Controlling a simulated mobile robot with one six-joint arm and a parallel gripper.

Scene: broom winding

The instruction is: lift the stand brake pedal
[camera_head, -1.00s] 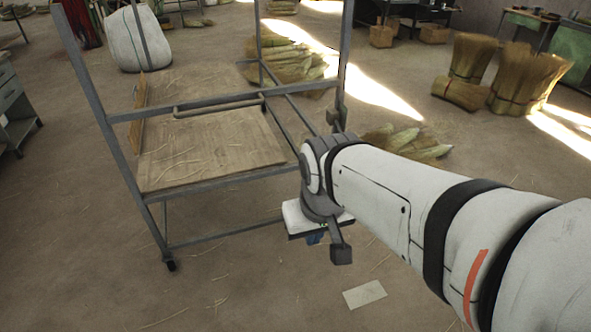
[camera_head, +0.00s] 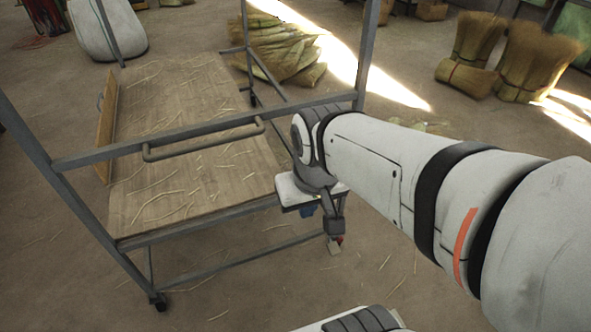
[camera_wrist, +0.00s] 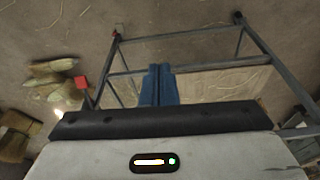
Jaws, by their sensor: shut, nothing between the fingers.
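The stand is a grey metal frame (camera_head: 215,127) with a wooden deck. A small red part with a pale end (camera_head: 338,241) shows low at its near right foot, partly behind my arm; it looks like the brake pedal, but is too small to be sure. A small red spot (camera_wrist: 116,35) also shows at a stand foot in the wrist view. My gripper (camera_head: 307,212) has blue fingers, which lie together and empty in the wrist view (camera_wrist: 160,69). It is above the floor by the stand's near right side, apart from the red part.
A handle bar (camera_head: 205,143) crosses the stand's near side. A wheel (camera_head: 159,302) is at its near left foot. A larger red block (camera_wrist: 81,82) shows beside the frame. Broom straw (camera_head: 285,50) lies behind. Floor in front of the stand is clear.

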